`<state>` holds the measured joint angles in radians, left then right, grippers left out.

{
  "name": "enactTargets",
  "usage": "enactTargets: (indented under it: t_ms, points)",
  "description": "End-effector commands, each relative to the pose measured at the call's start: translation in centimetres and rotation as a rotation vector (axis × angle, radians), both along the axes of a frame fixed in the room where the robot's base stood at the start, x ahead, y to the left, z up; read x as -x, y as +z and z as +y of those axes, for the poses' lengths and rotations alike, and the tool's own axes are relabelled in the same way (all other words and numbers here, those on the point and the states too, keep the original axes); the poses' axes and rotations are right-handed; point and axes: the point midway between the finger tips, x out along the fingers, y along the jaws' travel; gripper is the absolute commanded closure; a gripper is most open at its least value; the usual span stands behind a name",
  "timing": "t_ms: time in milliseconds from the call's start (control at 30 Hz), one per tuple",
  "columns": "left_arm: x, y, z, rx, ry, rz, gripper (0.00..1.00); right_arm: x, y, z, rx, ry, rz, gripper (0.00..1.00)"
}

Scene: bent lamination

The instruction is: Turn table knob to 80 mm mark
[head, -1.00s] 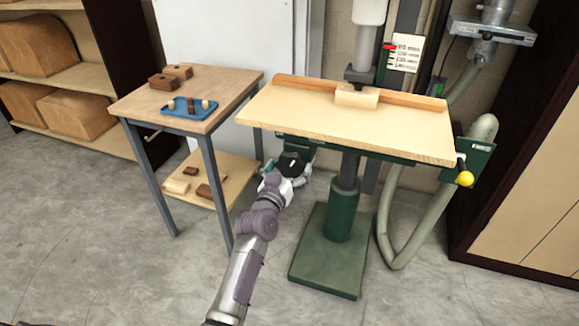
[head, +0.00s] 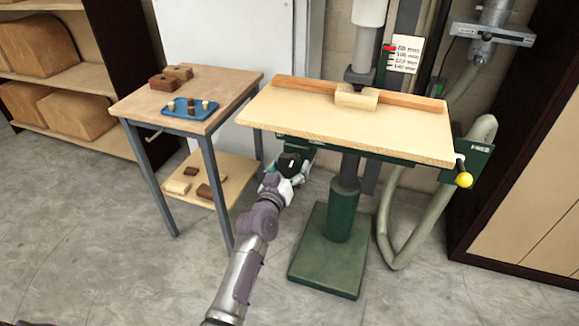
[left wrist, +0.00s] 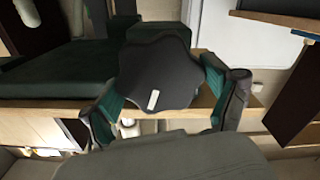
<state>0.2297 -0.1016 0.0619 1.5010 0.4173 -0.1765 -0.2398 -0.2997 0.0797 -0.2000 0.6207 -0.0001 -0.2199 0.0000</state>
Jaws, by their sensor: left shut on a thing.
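The black lobed table knob (left wrist: 155,68) with a small white mark fills the middle of the left wrist view. In the head view it is a dark shape (head: 290,163) under the left edge of the machine table (head: 330,115). My left gripper (head: 284,174) is shut on the knob; its green-padded fingers (left wrist: 168,85) lie on both sides of it. A white scale card (head: 407,54) with several marks stands behind the table on the column. A red pointer (head: 388,47) is at its left, near the top mark, apparently 80 mm; the print is blurred. My right gripper is out of view.
A wooden side table (head: 215,105) with a blue tray (head: 178,112) and blocks stands to the left. A yellow-ended crank (head: 464,180) sits at the machine table's right end. The green base (head: 325,265) stands on the floor, with a hose (head: 435,235) beside it.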

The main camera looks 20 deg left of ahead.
Motion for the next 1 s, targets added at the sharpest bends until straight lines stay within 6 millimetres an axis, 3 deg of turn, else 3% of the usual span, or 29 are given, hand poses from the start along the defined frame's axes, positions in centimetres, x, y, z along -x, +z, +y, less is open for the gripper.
enactTargets:
  t_ms: [33,67,133,567,1000]
  points:
    - [0.0,-0.1,0.0,-0.001,0.001,0.001,0.47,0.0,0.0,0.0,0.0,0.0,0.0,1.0]
    - [0.0,-0.1,0.0,-0.001,0.001,0.001,0.11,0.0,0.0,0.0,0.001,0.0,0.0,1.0]
    - [0.0,-0.1,0.0,-0.001,0.001,0.001,0.0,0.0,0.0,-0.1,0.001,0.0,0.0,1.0]
    - [0.6,-0.2,0.0,-0.002,0.0,0.003,0.0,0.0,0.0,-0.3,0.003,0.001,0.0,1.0]
    - [9.1,-0.2,0.3,-0.003,0.0,0.004,0.0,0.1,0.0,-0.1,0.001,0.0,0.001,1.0]
